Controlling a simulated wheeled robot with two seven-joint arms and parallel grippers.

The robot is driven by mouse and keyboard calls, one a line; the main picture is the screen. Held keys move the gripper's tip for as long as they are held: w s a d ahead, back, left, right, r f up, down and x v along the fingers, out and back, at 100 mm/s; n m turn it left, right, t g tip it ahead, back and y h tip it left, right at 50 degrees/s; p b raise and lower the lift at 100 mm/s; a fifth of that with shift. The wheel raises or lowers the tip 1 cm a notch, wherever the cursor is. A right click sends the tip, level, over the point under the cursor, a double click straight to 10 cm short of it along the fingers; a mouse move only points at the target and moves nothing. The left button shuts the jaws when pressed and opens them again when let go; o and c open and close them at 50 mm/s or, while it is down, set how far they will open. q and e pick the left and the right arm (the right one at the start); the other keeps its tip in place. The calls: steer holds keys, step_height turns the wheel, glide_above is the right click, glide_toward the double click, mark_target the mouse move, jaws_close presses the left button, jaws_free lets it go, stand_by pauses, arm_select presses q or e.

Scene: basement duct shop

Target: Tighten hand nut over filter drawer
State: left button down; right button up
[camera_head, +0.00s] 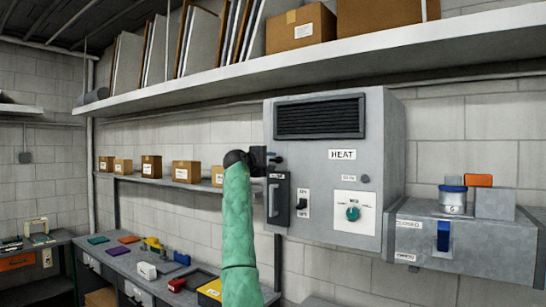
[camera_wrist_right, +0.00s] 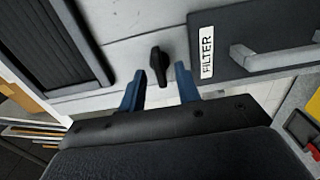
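The hand nut (camera_wrist_right: 158,64) is a small black wing-shaped knob on the grey heater box (camera_head: 390,150), beside the filter drawer (camera_wrist_right: 235,35). The drawer front is dark, with a white FILTER label and a pale bar handle (camera_wrist_right: 270,58). The drawer also shows in the head view (camera_head: 282,215), low on the left of the box front. My right gripper (camera_wrist_right: 160,76) is open, with its blue fingers on either side of the nut's near end; contact cannot be told. In the head view my right gripper (camera_head: 274,159) is just above the drawer, and I cannot make out the nut there. My left gripper is out of view.
The box carries a dark vent (camera_head: 320,117), a HEAT label, a switch (camera_head: 303,203) and a teal dial (camera_head: 352,213). A grey closed case (camera_head: 470,240) with a can and blocks on top stands to the right. A long shelf (camera_head: 300,72) runs above.

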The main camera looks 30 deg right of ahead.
steer(key=shift+p+x, duration=0.3)
steer(key=shift+x, duration=0.55)
jaws_close()
steer(key=shift+f, duration=0.1)
